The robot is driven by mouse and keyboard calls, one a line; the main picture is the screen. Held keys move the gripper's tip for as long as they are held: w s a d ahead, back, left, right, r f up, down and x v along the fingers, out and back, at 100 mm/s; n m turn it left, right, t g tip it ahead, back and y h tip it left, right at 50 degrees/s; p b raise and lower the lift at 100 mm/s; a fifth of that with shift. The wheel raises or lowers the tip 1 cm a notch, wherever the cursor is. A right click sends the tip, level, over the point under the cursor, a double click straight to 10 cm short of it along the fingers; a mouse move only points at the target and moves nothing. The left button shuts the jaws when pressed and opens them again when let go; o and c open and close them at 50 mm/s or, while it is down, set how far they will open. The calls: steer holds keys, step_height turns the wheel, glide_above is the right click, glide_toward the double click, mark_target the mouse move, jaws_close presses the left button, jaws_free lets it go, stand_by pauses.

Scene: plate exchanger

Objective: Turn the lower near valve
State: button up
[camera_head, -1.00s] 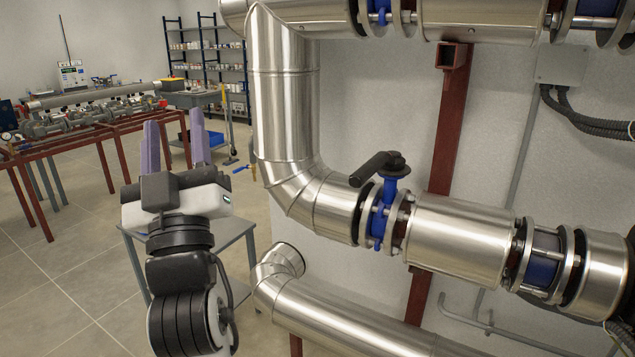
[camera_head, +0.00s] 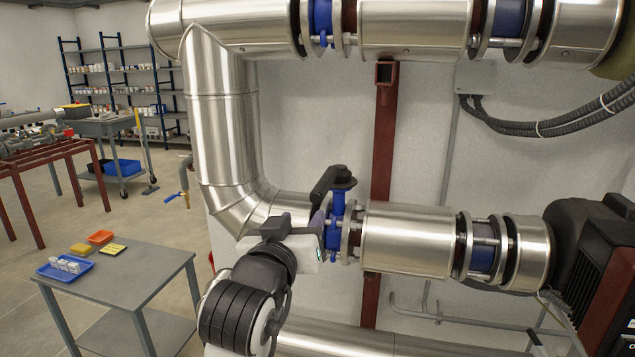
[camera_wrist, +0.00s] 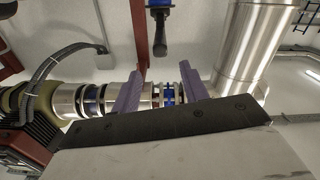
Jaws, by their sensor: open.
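The lower near valve (camera_head: 337,225) has a blue body between pipe flanges and a black lever handle (camera_head: 328,184) on top, angled down to the left. My gripper (camera_head: 318,224) is just left of the valve body and below the handle in the head view. One purple finger shows there; the other is hidden. In the wrist view both purple fingers stand apart with nothing gripped between them (camera_wrist: 160,67). A blue part with a black handle (camera_wrist: 160,46) shows beyond the fingertips at the top. Whether a finger touches the valve cannot be told.
An upper pipe (camera_head: 415,25) runs above, and a vertical steel pipe (camera_head: 222,110) stands to the left. A red post (camera_head: 384,140) is behind the valve. A black motor (camera_head: 590,250) is at the right. A grey table (camera_head: 150,285) with trays stands at lower left.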

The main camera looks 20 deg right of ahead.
mark_target(320, 193)
steer(key=p, duration=0.2)
steer(key=w+p, duration=0.1)
steer(key=p, duration=0.2)
steer(key=shift+d+r, duration=0.25)
steer(key=shift+d, duration=0.1)
steer(key=p, duration=0.3)
steer(key=shift+w+d+p, duration=0.15)
steer(key=shift+p, duration=0.15)
steer(key=p+x, duration=0.1)
steer(key=x, duration=0.6)
steer(key=p+x, duration=0.1)
steer(key=x, duration=0.3)
steer(key=shift+f+p, duration=0.3)
steer(key=shift+p, duration=0.05)
jaws_close()
